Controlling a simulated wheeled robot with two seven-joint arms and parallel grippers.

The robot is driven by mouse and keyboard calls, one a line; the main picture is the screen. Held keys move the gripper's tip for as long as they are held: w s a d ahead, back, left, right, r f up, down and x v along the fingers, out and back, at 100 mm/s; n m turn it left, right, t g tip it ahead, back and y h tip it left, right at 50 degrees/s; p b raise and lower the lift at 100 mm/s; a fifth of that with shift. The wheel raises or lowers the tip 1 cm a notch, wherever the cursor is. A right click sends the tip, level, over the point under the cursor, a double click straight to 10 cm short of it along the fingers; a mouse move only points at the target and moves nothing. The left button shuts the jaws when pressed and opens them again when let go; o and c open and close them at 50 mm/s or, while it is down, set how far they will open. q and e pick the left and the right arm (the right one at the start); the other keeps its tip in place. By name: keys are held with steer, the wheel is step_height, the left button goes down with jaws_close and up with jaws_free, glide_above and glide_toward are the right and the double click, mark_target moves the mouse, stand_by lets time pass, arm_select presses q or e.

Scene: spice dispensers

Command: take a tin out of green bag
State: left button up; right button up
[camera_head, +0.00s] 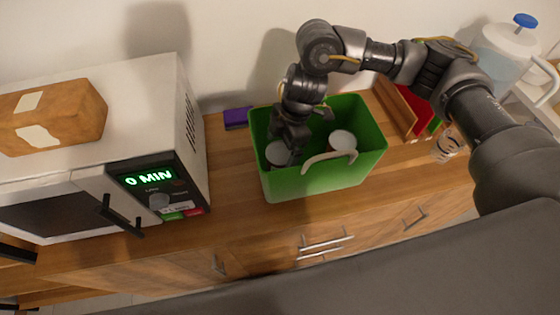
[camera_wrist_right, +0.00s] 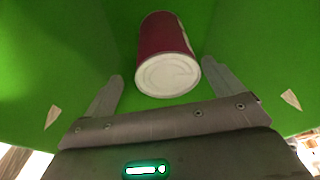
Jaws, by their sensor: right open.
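The green bag (camera_head: 322,182) stands open on the wooden counter, with a pale handle (camera_head: 329,158) at its front. Two tins with light round ends are inside it: the left tin (camera_head: 278,154) and the right tin (camera_head: 342,140). My right gripper (camera_head: 288,150) reaches down into the bag at the left tin and partly hides it. In the right wrist view, a red tin (camera_wrist_right: 166,45) with a whitish end lies ahead, between the open fingers of my right gripper (camera_wrist_right: 160,90); the fingertips appear short of or beside its near end, and contact cannot be told. My left gripper is not in view.
A white microwave (camera_head: 120,95) with a brown box (camera_head: 52,115) on top stands to the left. A purple item (camera_head: 237,118) lies behind the bag. Books in a wooden holder (camera_head: 395,105) and a blue-lidded jug (camera_head: 505,50) are at the right.

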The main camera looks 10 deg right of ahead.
steer(key=shift+s+a+f, duration=0.1)
steer(key=shift+s+f, duration=0.15)
steer(key=shift+f, duration=0.25)
steer(key=shift+d+p+x, duration=0.2)
steer(key=shift+p+x, duration=0.4)
steer(key=shift+x, duration=1.6)
steer(key=shift+s, duration=0.15)
steer(key=c, duration=1.4)
steer(key=shift+r, duration=0.15)
step_height(320, 180, up, 10)
steer(key=shift+f+b, duration=0.15)
steer(key=shift+b, duration=0.3)
